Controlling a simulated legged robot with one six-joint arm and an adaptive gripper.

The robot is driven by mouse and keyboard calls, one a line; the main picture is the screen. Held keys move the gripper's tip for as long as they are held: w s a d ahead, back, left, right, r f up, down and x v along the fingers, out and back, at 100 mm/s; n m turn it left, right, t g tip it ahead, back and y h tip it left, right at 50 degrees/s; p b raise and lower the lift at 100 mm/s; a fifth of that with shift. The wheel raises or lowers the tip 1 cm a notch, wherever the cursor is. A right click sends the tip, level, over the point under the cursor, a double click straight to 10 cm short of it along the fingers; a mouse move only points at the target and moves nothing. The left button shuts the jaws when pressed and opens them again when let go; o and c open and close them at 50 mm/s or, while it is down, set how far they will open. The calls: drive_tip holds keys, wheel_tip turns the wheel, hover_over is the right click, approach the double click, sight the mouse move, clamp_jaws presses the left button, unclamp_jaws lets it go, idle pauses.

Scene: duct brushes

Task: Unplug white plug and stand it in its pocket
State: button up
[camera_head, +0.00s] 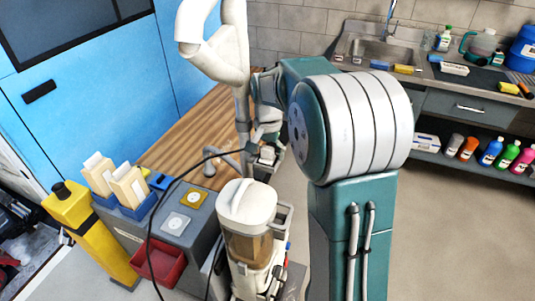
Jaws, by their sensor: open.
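My gripper (266,143) shows small and partly hidden behind my own arm, near the centre of the picture. It is open and points down. A small pale block that may be the white plug (267,155) is just below it, close to the end of a black cable (182,177). I cannot tell whether they touch. The white square may mark the plug's pocket, but I cannot tell.
A white machine with a brown clear tank (247,215) stands right of the grey stand. A red bin (161,262) hangs on the stand's front. Blue holders with cream brushes (128,187) and a yellow post (80,220) are at left. A white duct pipe (226,58) rises behind.

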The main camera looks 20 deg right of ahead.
wheel_tip(320, 180, up, 16)
drive_tip(key=shift+r, duration=0.25)
idle(0.6)
drive_tip(key=s+a+n+t, duration=0.35)
drive_tip(key=s+a, duration=0.35)
drive_tip(key=s, duration=0.5)
drive_tip(key=s+a+f+n+t, duration=0.2)
drive_tip(key=s+f+n, duration=0.3)
drive_tip(key=s, duration=0.7)
wheel_tip(320, 180, down, 2)
drive_tip(key=shift+a+f, duration=0.15)
drive_tip(key=shift+a, duration=0.4)
